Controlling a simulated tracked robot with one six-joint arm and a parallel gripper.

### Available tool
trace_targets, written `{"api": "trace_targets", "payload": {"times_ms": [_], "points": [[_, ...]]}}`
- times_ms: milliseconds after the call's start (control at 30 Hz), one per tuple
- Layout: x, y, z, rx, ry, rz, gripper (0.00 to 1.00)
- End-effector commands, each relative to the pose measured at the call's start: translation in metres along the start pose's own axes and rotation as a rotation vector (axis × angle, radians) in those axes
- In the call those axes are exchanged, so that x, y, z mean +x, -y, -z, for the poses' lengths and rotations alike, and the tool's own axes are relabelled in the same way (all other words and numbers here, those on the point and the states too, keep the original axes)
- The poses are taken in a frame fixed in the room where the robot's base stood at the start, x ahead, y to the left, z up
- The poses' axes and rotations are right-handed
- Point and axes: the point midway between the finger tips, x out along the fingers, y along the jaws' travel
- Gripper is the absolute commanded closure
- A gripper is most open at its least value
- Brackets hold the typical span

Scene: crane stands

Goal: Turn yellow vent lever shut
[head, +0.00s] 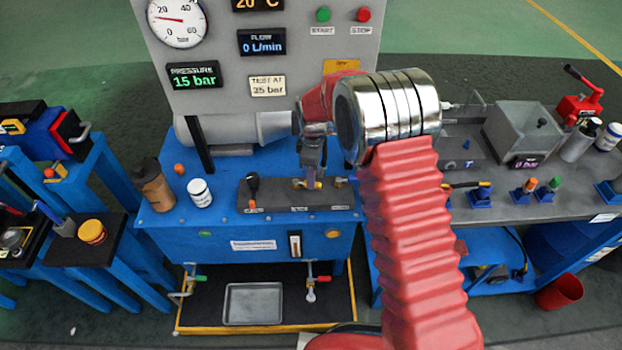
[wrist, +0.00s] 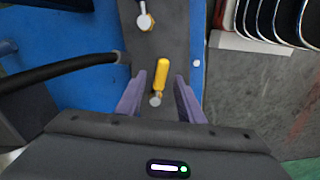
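The yellow lever (wrist: 162,75) sits on a silver pivot on a dark grey block in the wrist view. It lies lengthwise between the two purple fingers of my gripper (wrist: 159,90). A gap shows on each side, so my gripper is open around or just above the lever; I cannot tell the height. In the head view, my gripper (head: 313,180) points down at the valve block (head: 275,208) on the blue bench. My fingers partly hide the small brass and yellow fittings there, so I cannot clearly pick out the yellow lever.
A black-knobbed lever (head: 252,183) stands on the block's left. A white jar (head: 199,193) and brown bottle (head: 152,185) stand further left. A grey cylinder (head: 235,129) lies behind. In the wrist view, a black hose-like shape (wrist: 65,70) reaches in from the left and a second lever (wrist: 145,20) is above.

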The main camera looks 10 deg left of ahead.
Motion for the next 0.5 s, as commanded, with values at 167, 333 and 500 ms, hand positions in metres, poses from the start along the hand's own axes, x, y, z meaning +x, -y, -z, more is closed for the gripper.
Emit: {"api": "trace_targets", "payload": {"times_ms": [167, 333, 500], "points": [[-0.029, 0.001, 0.001, -0.001, -0.001, -0.002, 0.66], [-0.047, 0.002, 0.001, -0.002, -0.001, 0.0, 0.66], [-0.053, 0.003, 0.001, -0.002, 0.0, 0.001, 0.66]]}}
